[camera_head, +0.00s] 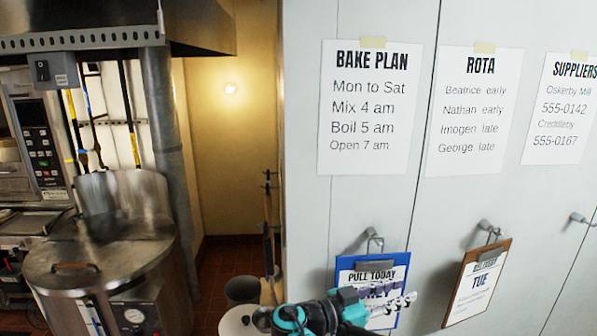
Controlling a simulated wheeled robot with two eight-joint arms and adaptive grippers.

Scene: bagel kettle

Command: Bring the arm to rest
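A brown clipboard (477,284) hangs on a hook to the right. Paper notices, such as the bake plan (369,108), are taped above. A large lidded metal kettle (100,262) stands at the left. A dark bucket (242,290) is on the tiled floor.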

